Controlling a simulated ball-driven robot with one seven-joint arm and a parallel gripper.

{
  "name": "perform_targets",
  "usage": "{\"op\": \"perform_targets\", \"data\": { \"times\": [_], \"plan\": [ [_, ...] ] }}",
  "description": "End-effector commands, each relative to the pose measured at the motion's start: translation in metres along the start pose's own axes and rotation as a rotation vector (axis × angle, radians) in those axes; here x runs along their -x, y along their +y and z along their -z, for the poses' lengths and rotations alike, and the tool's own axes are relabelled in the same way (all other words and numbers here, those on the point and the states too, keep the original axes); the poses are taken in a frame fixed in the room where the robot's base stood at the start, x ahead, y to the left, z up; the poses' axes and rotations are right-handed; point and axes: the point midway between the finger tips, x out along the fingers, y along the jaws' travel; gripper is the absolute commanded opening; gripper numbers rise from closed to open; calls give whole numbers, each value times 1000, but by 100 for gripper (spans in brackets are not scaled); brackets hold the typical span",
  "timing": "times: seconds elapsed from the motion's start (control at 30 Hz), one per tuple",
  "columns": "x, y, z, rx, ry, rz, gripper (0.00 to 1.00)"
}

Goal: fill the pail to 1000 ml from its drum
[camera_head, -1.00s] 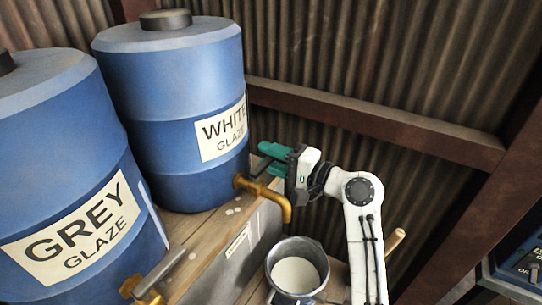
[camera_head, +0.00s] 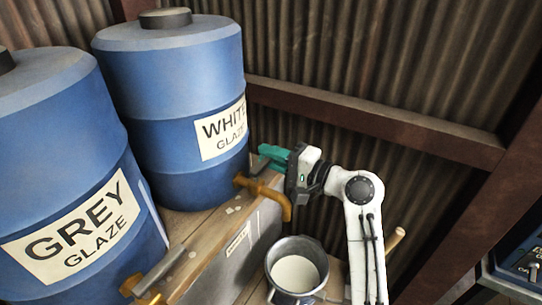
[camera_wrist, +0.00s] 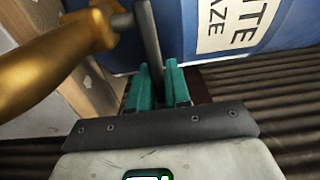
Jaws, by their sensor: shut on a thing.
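The blue drum labelled WHITE GLAZE (camera_head: 172,95) stands on a wooden shelf. Its brass tap (camera_head: 268,190) has the spout hanging over the pail; it also shows close up in the wrist view (camera_wrist: 50,58). The grey metal pail (camera_head: 316,250) stands upright below, with white glaze (camera_head: 295,272) inside. I see no stream between spout and pail, and no readable level mark. My gripper (camera_head: 268,157), with teal fingers, is shut on the tap's dark grey lever (camera_wrist: 150,42). The wrist view shows the lever between the fingers (camera_wrist: 160,82).
The blue drum labelled GREY GLAZE (camera_head: 60,130) stands at the left with its own brass tap (camera_head: 140,290). A corrugated wall with a brown beam (camera_head: 380,125) is behind my arm. A blue panel (camera_head: 520,262) is at the lower right.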

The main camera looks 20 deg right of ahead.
Motion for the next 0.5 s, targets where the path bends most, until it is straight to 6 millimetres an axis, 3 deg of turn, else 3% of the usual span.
{"op": "perform_targets", "data": {
  "times": [0.5],
  "plan": [
    [13,1,-2,-3,216,-9,0]
  ]
}}
